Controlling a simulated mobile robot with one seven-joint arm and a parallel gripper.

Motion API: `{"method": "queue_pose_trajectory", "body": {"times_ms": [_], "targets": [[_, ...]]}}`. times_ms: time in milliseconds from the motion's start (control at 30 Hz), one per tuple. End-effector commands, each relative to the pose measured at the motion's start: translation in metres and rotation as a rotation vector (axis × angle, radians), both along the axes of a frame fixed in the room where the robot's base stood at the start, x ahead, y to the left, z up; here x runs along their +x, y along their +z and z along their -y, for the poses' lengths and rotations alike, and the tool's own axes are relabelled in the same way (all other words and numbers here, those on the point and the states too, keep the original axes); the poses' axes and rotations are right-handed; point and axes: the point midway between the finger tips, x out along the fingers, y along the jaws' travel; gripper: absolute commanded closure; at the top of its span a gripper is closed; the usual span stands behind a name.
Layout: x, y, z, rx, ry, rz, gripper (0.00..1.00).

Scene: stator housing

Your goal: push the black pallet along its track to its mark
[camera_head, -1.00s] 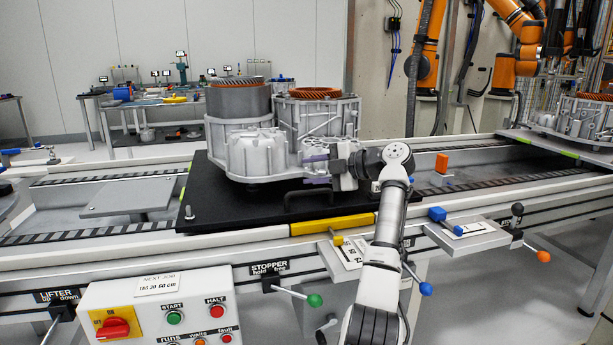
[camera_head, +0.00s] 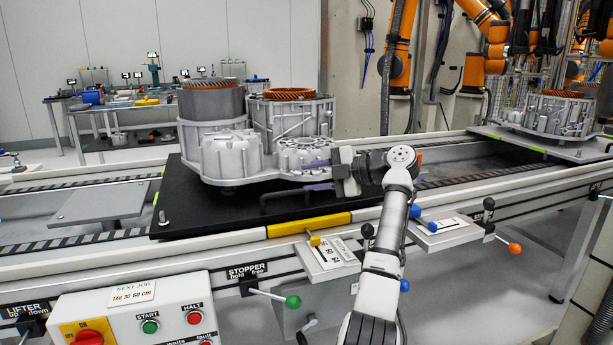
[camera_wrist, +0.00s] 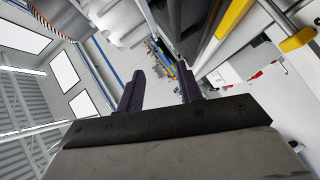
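The black pallet (camera_head: 185,207) lies on the track in the head view, with the grey stator housing (camera_head: 232,155) standing on it. A dark handle (camera_head: 282,197) is on the pallet's near side. My gripper (camera_head: 312,175) is beside the housing's lower right, slightly above and right of the handle, its fingers pointing left. In the wrist view its fingers (camera_wrist: 160,88) are apart with nothing seen between them. Whether a finger touches the housing or handle cannot be told. A yellow bar (camera_head: 308,225) is on the near rail; whether it is the mark is not clear.
A control box (camera_head: 140,310), a green-knobbed stopper lever (camera_head: 292,301) and a blue-knobbed lever (camera_head: 428,226) line the near side. A grey plate (camera_head: 103,203) sits between the rails left of the pallet. Another housing (camera_head: 556,112) stands far right.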

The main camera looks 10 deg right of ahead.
Motion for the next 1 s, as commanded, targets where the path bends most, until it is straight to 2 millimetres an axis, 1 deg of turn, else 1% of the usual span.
{"method": "queue_pose_trajectory", "body": {"times_ms": [300, 500, 1000], "targets": [[-0.011, 0.003, 0.019, 0.0, -0.001, -0.001, 0.64], [-0.017, 0.004, 0.028, -0.001, -0.001, -0.001, 0.64], [-0.018, 0.004, 0.029, 0.0, 0.0, -0.001, 0.64]]}}
